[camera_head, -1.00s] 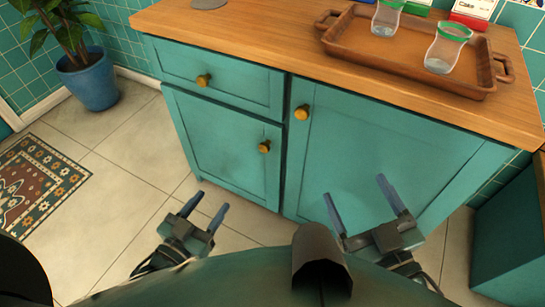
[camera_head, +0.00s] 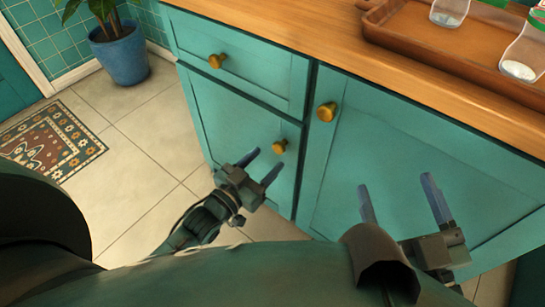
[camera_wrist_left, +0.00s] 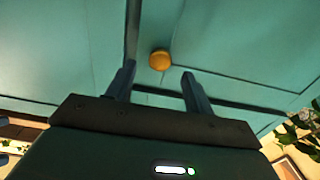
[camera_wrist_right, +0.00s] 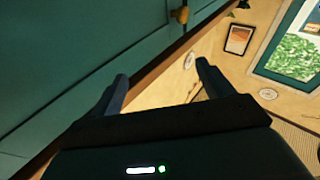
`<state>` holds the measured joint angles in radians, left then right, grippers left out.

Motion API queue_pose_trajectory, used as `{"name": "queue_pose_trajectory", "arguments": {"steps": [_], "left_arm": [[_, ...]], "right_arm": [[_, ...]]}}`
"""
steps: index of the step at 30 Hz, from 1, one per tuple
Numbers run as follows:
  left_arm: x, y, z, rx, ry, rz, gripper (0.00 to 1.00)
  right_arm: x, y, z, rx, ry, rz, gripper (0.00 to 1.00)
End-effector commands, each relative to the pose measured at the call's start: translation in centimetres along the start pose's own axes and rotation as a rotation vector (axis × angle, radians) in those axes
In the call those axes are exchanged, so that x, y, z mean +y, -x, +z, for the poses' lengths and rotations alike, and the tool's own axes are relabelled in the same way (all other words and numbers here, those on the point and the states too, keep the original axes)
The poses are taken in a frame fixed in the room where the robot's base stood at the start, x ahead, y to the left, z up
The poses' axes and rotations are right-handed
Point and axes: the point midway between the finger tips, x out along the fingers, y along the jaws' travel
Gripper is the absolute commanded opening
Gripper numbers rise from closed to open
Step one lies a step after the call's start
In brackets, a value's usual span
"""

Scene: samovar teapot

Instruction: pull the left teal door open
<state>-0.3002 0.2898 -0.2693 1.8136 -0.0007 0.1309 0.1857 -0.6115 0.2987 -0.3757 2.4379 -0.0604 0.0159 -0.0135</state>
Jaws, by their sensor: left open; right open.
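The left teal door (camera_head: 235,125) is shut, below a drawer. Its round brass knob (camera_head: 279,146) sits near the door's upper right corner. My left gripper (camera_head: 260,164) is open and empty, just left of and below this knob in the head view. In the left wrist view the knob (camera_wrist_left: 160,60) shows beyond the gap between the open fingers, apart from them. My right gripper (camera_head: 397,187) is open and empty in front of the right teal door (camera_head: 400,150). In the right wrist view its fingers are also spread.
The drawer knob (camera_head: 216,61) and right door knob (camera_head: 327,111) stick out nearby. A brown tray (camera_head: 440,54) with glass jars stands on the wooden counter (camera_head: 300,38). A potted plant (camera_head: 120,55) and patterned rug (camera_head: 50,145) are at left. The tiled floor (camera_head: 150,140) between is clear.

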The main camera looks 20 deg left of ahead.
Motion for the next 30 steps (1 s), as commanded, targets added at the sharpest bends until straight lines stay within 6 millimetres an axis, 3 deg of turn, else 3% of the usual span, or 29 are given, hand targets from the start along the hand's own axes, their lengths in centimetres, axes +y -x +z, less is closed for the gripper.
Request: {"name": "queue_pose_trajectory", "arguments": {"steps": [3, 7, 18, 30], "left_arm": [[0.0, -1.9, 0.2, 0.001, 0.000, -0.001, 0.53], [0.0, -3.1, 0.1, 0.001, 0.001, 0.000, 0.53], [0.0, -3.6, 0.0, -0.002, 0.001, 0.000, 0.53], [0.0, -3.5, 0.0, -0.001, 0.001, 0.000, 0.20]], "right_arm": [[-0.1, 0.0, 0.2, 0.010, -0.017, -0.004, 0.79], [-0.2, 0.0, 0.3, 0.012, -0.026, -0.007, 0.79], [-0.2, -0.1, -0.2, 0.021, -0.033, -0.008, 0.79], [-0.2, -0.1, -0.2, 0.022, -0.031, -0.013, 0.79]]}}
